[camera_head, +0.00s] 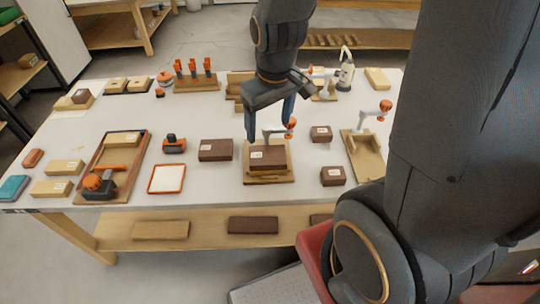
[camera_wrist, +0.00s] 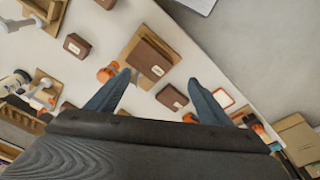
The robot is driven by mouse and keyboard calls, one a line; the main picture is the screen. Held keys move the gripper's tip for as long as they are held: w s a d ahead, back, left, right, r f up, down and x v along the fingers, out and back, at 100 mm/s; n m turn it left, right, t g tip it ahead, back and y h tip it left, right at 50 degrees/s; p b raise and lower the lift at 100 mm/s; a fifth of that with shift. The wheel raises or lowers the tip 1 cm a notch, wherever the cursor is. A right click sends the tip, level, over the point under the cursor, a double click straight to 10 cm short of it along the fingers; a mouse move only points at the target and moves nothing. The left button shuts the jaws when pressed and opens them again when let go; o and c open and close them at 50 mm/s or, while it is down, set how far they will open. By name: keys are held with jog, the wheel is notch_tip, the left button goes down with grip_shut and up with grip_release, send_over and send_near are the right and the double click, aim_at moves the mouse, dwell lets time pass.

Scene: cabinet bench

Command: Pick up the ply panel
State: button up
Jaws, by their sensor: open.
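No label names the ply panel, so I cannot be sure which piece it is. A dark brown block with a white label (camera_head: 268,157) lies on a light wooden fixture (camera_head: 270,180) at the front middle of the bench. The block also shows in the wrist view (camera_wrist: 150,60), ahead of the fingertips and between them. My gripper (camera_head: 269,130) hangs above and behind this block, fingers pointing down. Its two blue fingers are spread with nothing between them; the wrist view shows them apart too (camera_wrist: 160,78).
An orange-topped clamp (camera_head: 291,124) stands close behind the fixture, near my fingers. More brown blocks lie left (camera_head: 215,150) and right (camera_head: 333,176). An orange-rimmed white tray (camera_head: 166,179) and a wooden tray holding a tool (camera_head: 137,157) lie left. Pale blocks (camera_head: 65,167) lie far left.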

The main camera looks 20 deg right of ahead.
jog(key=w+f+n, duration=0.4)
jog(key=f+n, duration=0.1)
jog(key=n+g, duration=0.2)
jog(key=n, duration=0.4)
send_over(260, 155)
notch_tip(260, 155, down, 8)
jog(key=shift+s+r, duration=0.1)
jog(key=shift+f+b, duration=0.4)
jog(key=shift+f, duration=0.3)
notch_tip(260, 155, down, 7)
jog(key=b, duration=0.5)
jog(key=shift+b, duration=0.35)
jog(key=shift+r, duration=0.1)
jog(key=c, duration=0.8)
jog(key=shift+r, duration=0.15)
